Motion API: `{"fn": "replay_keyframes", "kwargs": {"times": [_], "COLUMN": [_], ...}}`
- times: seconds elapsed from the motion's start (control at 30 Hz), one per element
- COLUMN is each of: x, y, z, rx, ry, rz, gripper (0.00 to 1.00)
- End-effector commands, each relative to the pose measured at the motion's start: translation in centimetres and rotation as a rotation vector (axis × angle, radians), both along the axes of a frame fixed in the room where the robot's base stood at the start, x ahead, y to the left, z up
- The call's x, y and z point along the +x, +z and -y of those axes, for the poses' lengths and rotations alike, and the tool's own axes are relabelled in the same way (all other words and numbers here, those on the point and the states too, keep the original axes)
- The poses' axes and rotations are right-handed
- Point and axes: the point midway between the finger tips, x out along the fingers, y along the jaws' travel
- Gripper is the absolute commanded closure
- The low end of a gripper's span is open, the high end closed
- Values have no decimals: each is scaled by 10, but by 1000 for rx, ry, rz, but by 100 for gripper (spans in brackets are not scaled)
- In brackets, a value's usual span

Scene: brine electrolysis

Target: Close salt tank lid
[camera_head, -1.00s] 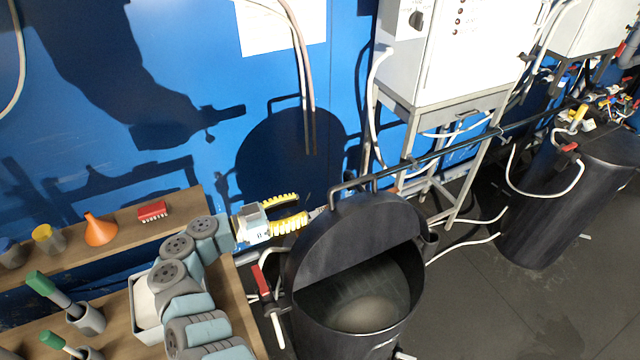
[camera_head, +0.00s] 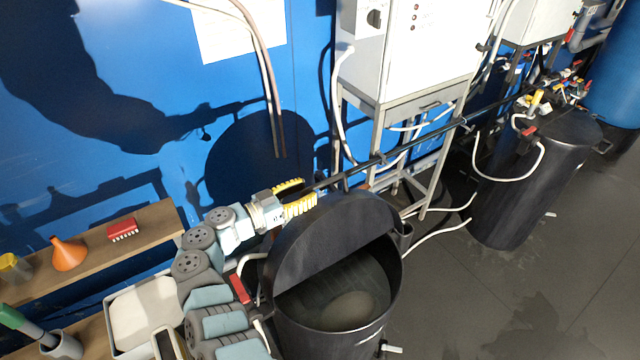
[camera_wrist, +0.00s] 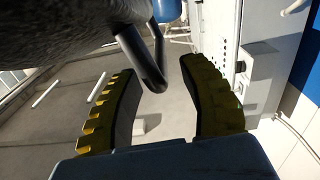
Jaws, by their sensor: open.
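The salt tank (camera_head: 330,335) is a dark round drum with pale salt inside. Its lid (camera_head: 335,230) stands raised and tilted at the back half of the opening, leaving the front half open. My gripper (camera_head: 298,199), with yellow-ridged fingers, is open at the lid's upper left edge. In the wrist view the lid (camera_wrist: 60,28) fills the upper left, and its dark bar handle (camera_wrist: 148,62) reaches down between the open fingers of my gripper (camera_wrist: 160,85). Contact with the handle cannot be told. In the head view the handle is hidden or indistinct near the fingers.
A white cabinet (camera_head: 410,50) on a grey stand is behind the tank. Another dark drum (camera_head: 530,185) stands right. Floor between is mostly clear, with white hoses.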

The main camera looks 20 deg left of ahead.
Motion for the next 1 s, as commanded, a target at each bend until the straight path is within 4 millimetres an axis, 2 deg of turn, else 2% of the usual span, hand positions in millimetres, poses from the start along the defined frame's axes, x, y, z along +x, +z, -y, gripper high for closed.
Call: {"fn": "replay_keyframes", "kwargs": {"times": [0.1,0.3,0.7,0.73,0.87,0.9,1.0], "x": [15,31,37,37,37,37,37], "y": [1,0,0,0,0,0,0], "z": [12,22,26,26,27,27,27], "rx": [-1,-1,1,1,1,1,1], "ry": [-4,0,0,0,-1,-1,-1], "rz": [2,1,1,1,1,1,1], "gripper": [57,57,57,59,96,100,100]}}
